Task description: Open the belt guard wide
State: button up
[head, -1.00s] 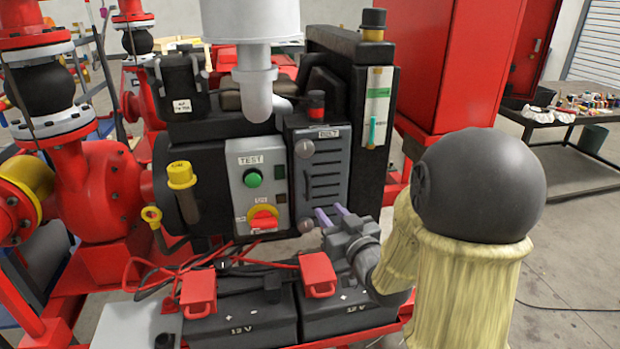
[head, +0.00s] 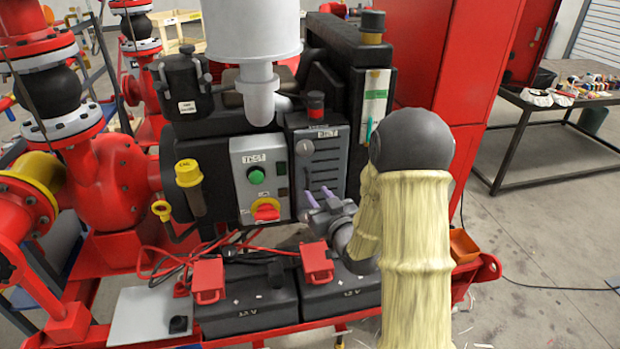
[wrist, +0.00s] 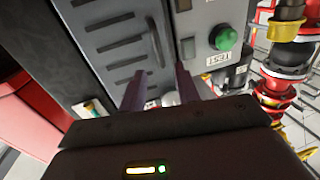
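The belt guard (head: 326,163) is a dark grey louvred panel with a "BELT" label on the engine's front, right of the grey control box (head: 262,180). It looks closed. Contact cannot be told. The guard's lower corner is partly hidden by my gripper.
Batteries with red clamps (head: 316,262) and cables lie below the guard. A green TEST button (head: 256,176) and a red-yellow switch (head: 266,210) are close on the left. A tall red cabinet (head: 440,60) stands right. Open floor lies at the right, before a tool table (head: 560,100).

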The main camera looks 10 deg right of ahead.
aim_at(308, 182)
jog(key=w, duration=0.2)
jog(key=w+a+p, duration=0.1)
jog(key=w, duration=0.2)
jog(key=shift+w+a, duration=0.1)
jog(key=shift+w, duration=0.25)
grip_shut()
